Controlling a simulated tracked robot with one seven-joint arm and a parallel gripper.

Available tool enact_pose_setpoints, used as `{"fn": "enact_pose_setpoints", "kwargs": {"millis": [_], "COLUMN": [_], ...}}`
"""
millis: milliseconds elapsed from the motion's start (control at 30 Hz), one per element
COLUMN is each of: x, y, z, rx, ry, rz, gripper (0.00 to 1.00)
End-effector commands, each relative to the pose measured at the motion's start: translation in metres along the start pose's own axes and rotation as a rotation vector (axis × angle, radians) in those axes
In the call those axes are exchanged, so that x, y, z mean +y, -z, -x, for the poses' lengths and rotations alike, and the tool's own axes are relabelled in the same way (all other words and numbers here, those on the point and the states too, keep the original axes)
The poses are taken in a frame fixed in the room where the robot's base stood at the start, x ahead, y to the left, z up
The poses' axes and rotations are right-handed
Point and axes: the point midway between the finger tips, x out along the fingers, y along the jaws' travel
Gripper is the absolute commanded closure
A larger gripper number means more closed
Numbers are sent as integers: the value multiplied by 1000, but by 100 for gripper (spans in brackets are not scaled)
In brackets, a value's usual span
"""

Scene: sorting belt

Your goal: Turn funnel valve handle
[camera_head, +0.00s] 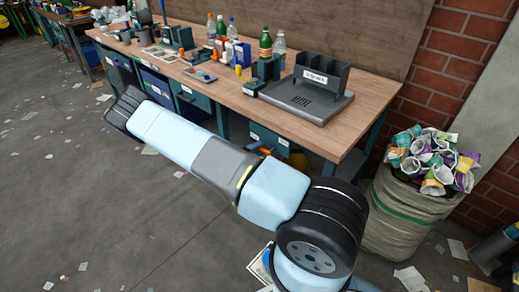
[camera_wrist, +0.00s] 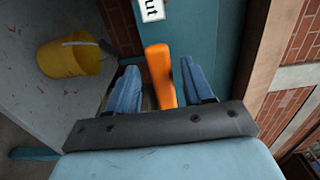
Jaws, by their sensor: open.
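The orange valve handle (camera_wrist: 158,72) stands upright in the wrist view, in front of a teal panel (camera_wrist: 205,40). My gripper (camera_wrist: 160,82) is open, with one blue finger on each side of the handle. In the head view a bit of orange (camera_head: 265,151) shows beside my arm below the bench edge. My arm hides most of that spot. The funnel itself cannot be made out.
A yellow bucket (camera_wrist: 75,58) stands at the left in the wrist view. A white label (camera_wrist: 151,9) is above the handle. The workbench (camera_head: 385,88) carries bottles and a dark sorter box (camera_head: 318,78). A full sack (camera_head: 398,215) stands at the right. Open floor lies left.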

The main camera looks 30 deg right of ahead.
Motion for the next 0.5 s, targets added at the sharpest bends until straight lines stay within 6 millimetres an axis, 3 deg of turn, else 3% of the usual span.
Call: {"fn": "enact_pose_setpoints", "kwargs": {"millis": [200,500], "x": [0,0], "y": [0,0], "z": [-16,-19], "rx": [0,0], "ry": [-1,-1], "rz": [1,0], "gripper": [49,49]}}
